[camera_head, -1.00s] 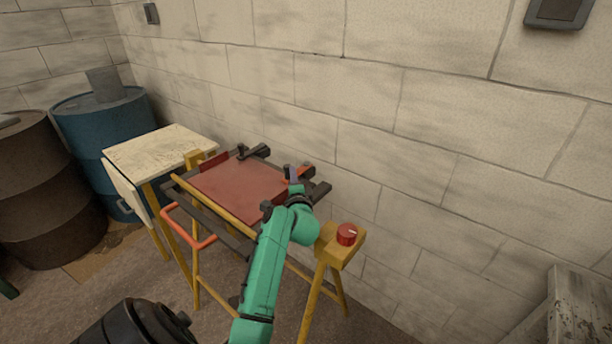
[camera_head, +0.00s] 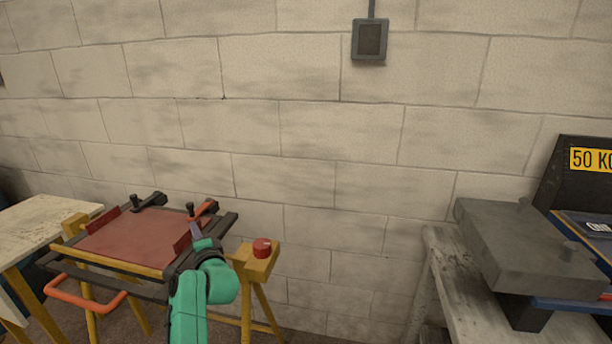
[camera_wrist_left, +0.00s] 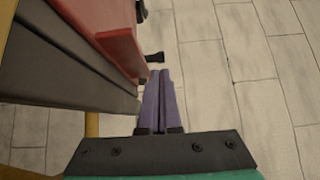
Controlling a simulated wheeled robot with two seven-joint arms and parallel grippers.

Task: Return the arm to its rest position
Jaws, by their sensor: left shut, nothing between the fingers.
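My left arm is green and comes up from the bottom of the head view. Its gripper (camera_head: 195,231) is at the right side of the frame bench (camera_head: 135,240), close to the bench's right rail. In the left wrist view the two purple fingers (camera_wrist_left: 162,100) are together with nothing between them. The red panel (camera_wrist_left: 108,35) and dark rails of the bench lie just left of the fingers there. I cannot tell whether the fingers touch the bench. My right gripper is in neither view.
A red knob (camera_head: 262,247) sits on a yellow post right of the gripper. A pale table (camera_head: 40,225) stands left of the bench. A grey bench (camera_head: 460,290) with a scale-like device (camera_head: 530,245) stands at the right. The block wall is behind; floor space lies between the benches.

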